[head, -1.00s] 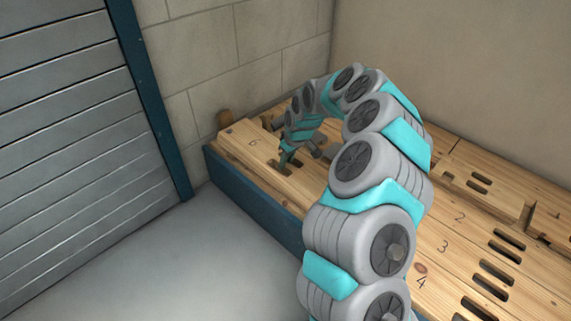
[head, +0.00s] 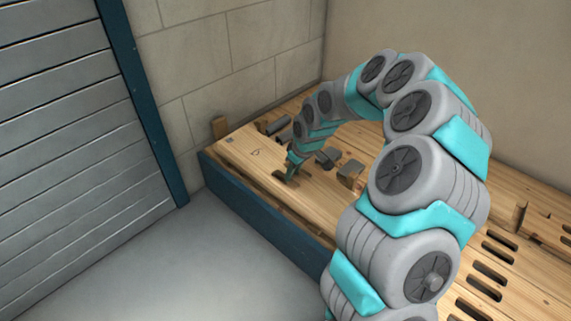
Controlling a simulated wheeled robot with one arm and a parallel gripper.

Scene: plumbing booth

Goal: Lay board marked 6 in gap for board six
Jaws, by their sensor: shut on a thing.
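The light wooden board marked 6 (head: 245,150) lies along the front left part of the wooden platform, its mark near the far left end. My gripper (head: 290,174) points down at the board's dark slot and is shut on the board there. A dark line runs between the board's front side and the blue front edge. I cannot tell whether the board is fully down or still a little raised. My arm hides the board's right end and the platform's middle.
The platform has a blue front side (head: 255,208). Grey pieces (head: 327,157) and a wooden block (head: 350,171) are behind the board. More slotted boards (head: 490,272) lie at the right. A grey shutter (head: 70,150) stands left; the floor in front is clear.

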